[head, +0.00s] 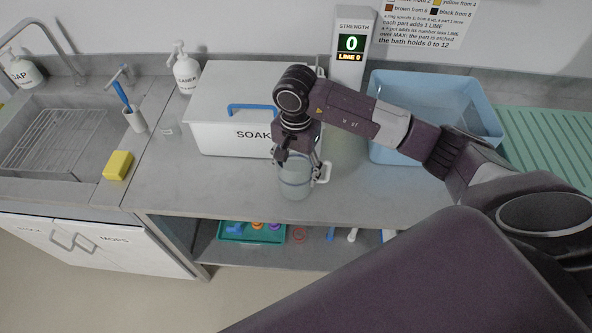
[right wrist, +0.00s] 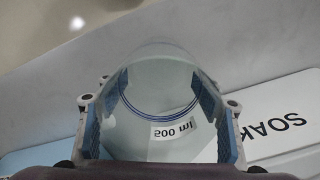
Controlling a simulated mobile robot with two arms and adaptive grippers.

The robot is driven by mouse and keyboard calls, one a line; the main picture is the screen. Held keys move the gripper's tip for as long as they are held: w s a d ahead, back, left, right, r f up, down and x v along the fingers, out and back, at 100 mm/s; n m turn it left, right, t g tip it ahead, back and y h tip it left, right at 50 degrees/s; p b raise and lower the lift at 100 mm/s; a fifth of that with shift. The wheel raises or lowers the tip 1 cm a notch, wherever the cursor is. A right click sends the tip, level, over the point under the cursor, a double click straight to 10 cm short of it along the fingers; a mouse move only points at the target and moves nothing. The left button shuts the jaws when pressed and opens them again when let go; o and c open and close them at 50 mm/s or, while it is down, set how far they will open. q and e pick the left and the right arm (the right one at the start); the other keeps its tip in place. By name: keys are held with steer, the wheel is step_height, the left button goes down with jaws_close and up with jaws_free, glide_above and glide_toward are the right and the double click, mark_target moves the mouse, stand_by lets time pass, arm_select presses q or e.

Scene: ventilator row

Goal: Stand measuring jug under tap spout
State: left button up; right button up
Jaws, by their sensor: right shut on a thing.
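The measuring jug (head: 294,186) is clear, with a white handle on its right side in the head view. My right gripper (head: 299,160) is shut on it, near the counter's front edge in front of the SOAK box. In the right wrist view the jug (right wrist: 160,112) sits between the blue finger pads, and a "500 ml" label shows. I cannot tell whether its base touches the counter. The tap (head: 42,28) arches over the sink at the far left, well away from the jug. My left gripper is not in view.
The white SOAK box (head: 215,138) with a blue handle stands behind the jug. A yellow sponge (head: 118,165), a brush cup (head: 136,121) and a soap bottle (head: 187,72) lie toward the sink (head: 60,185). A blue tub (head: 400,90) stands right. The counter's front strip is clear.

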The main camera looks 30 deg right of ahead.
steer(key=shift+f, duration=0.85)
steer(key=shift+f, duration=0.15)
steer(key=o, duration=1.2)
steer(key=shift+c, duration=0.2)
